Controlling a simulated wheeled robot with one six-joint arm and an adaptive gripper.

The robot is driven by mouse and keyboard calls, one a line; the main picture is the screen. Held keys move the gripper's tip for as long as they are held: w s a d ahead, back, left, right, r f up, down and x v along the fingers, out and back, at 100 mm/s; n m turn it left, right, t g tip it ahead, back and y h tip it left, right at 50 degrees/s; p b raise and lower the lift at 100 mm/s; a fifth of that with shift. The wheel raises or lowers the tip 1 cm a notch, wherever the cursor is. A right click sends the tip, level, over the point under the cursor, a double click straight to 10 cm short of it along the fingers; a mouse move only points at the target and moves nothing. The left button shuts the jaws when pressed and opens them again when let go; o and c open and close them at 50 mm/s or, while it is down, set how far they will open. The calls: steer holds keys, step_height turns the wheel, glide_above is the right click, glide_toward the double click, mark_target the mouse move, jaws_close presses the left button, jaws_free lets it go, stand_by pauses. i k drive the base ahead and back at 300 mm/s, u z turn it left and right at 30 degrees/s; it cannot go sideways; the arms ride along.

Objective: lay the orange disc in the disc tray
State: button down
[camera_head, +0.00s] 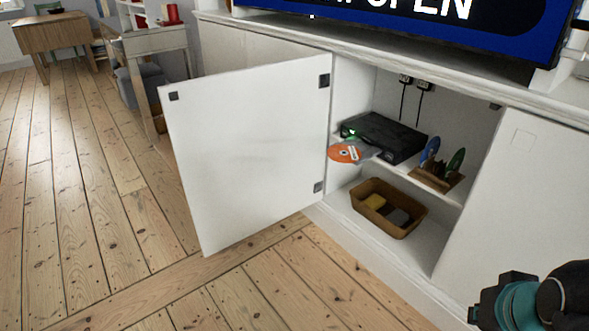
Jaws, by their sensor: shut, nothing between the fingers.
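The orange disc (343,154) with a pale label lies at the front of the black disc player (385,136) on the cabinet's upper shelf. The player's disc tray (369,150) is slid out and shows as a grey piece at the disc's right. The disc overlaps the tray's outer end; I cannot tell whether it sits flat in the recess. A small green light shows on the player. My gripper (478,313) is at the bottom right, shut and empty, well away from the disc. Its fingertips are small and partly hidden by its body.
The white cabinet door (250,150) stands open to the left. A wooden rack (437,178) with blue and green discs stands right of the player. A brown basket (367,206) sits on the lower shelf. The floor in front is clear.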

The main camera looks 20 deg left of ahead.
mark_target(341, 153)
steer(key=u, duration=0.85)
steer(key=k, duration=1.15)
steer(key=u, duration=1.05)
steer(key=i, duration=1.05)
steer(key=z, duration=0.5)
steer(key=i, duration=0.95)
steer(key=z, duration=1.35)
steer(key=i, duration=0.45)
steer(key=z, duration=0.45)
